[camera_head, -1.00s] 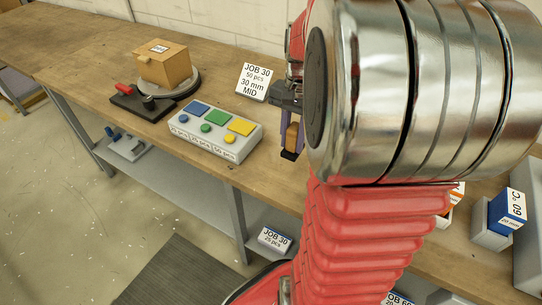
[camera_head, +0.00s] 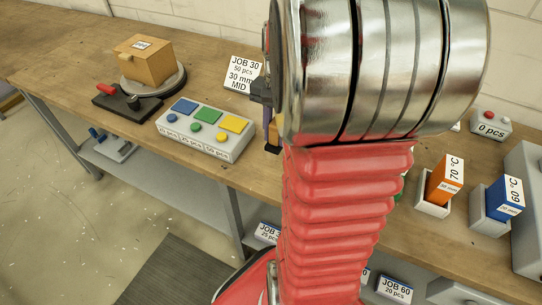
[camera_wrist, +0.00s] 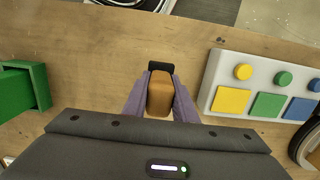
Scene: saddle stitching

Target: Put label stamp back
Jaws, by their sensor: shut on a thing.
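My gripper (camera_wrist: 159,103) is shut on the label stamp (camera_wrist: 160,95), seen in the wrist view as a brown wooden handle between my two purple-grey fingers. A black end of the stamp (camera_wrist: 161,67) sticks out beyond the fingertips. In the head view my arm hides most of the gripper; a finger and a dark end show just right of the button panel. Whether the stamp touches the bench cannot be told.
A grey panel (camera_head: 205,135) with coloured squares and buttons stands left of my gripper. A job card (camera_head: 241,74), a cardboard box (camera_head: 150,61) on a round turntable and a red-handled black device (camera_head: 122,103) are on the bench. Orange (camera_head: 445,180) and blue (camera_head: 504,197) blocks stand in holders at right.

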